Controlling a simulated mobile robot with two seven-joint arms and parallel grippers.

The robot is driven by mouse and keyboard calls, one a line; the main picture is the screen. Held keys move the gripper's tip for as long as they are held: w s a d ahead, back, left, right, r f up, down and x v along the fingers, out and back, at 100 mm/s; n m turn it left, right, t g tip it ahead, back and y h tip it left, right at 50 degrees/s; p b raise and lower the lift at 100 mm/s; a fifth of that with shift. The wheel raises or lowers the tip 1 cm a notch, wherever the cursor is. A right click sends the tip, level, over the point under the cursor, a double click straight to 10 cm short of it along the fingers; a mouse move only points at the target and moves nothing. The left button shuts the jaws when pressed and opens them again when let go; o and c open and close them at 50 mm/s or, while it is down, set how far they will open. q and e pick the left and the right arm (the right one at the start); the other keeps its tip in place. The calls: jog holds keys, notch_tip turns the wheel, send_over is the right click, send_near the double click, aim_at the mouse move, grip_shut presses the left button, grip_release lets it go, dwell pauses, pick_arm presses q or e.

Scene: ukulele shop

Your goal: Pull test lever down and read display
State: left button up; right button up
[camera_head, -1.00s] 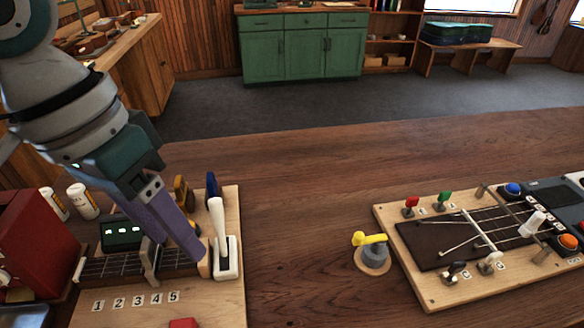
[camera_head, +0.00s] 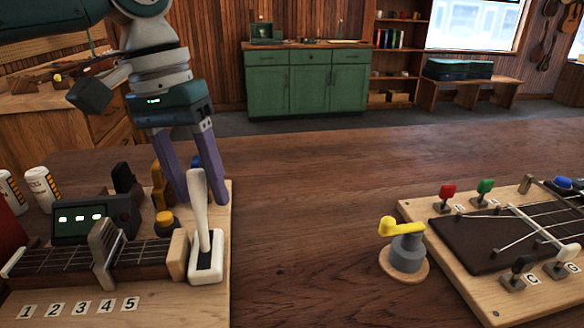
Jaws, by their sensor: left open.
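A white lever (camera_head: 199,212) stands upright in a white slotted base (camera_head: 206,262) at the right edge of a wooden test board (camera_head: 175,305). A dark display box (camera_head: 97,217) with three small lit green-white windows stands on the board's left; I cannot read any characters on it. My left gripper (camera_head: 193,203) is open, with two purple fingers pointing down behind the lever. The lever hides part of the right finger, and I cannot tell whether it touches. My right gripper is not in view.
A fretboard with a metal clamp (camera_head: 104,249) lies beside the lever. A yellow crank (camera_head: 403,228) and a second board with colored pegs (camera_head: 540,295) stand at right. The table middle is clear.

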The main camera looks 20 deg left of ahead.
pick_arm(q)
jog(key=shift+d+f, duration=0.2)
jog(key=shift+f, duration=1.2)
grip_shut()
dwell(0.4)
